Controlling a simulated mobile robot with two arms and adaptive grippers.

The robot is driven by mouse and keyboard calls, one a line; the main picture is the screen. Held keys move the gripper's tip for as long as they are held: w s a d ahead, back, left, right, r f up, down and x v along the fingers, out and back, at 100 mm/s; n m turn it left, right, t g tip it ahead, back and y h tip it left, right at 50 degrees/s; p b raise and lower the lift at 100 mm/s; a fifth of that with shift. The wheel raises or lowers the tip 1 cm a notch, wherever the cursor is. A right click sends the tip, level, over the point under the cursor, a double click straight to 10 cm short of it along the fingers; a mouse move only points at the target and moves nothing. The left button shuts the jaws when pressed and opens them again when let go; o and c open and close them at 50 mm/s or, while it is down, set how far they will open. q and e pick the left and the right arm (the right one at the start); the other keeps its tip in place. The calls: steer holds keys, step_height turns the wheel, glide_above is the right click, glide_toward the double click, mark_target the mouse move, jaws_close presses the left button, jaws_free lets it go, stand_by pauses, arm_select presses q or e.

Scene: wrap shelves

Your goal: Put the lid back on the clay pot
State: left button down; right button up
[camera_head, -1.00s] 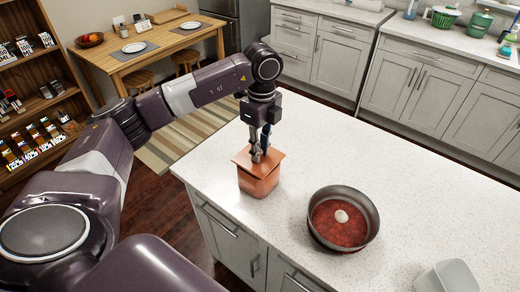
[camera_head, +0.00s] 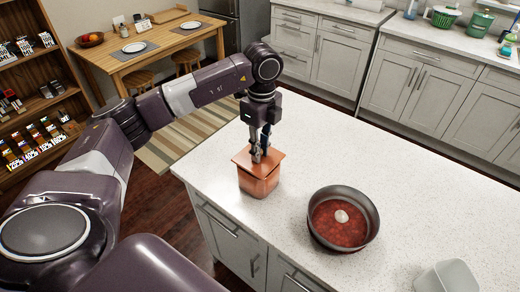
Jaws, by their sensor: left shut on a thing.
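The clay pot (camera_head: 259,187) is a square reddish-brown pot standing upright near the left end of the white counter. Its flat square lid (camera_head: 271,166) lies over the top of the pot and looks level. Whether it is fully seated all round I cannot tell. My left gripper (camera_head: 258,156) points down from above and is shut on the lid at its middle. The fingers hide the part of the lid that they hold. My right gripper is not in view.
A dark round pan (camera_head: 373,226) with red sauce and a white lump stands right of the pot. A pale square container (camera_head: 447,277) stands at the front right. The counter (camera_head: 420,170) is bare around them. Shelves stand at the left, a wooden table behind.

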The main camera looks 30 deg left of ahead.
arm_select(q)
steer(key=shift+f, duration=0.25)
steer(key=shift+f+b, duration=0.3)
stand_by(0.8)
steer(key=c, duration=1.2)
jaws_free()
steer(key=shift+c, duration=0.2)
steer(key=shift+r, duration=0.1)
steer(key=shift+r+p, duration=0.3)
steer(key=shift+r, duration=0.05)
steer(key=shift+r+p, duration=2.15)
steer(key=shift+r, duration=1)
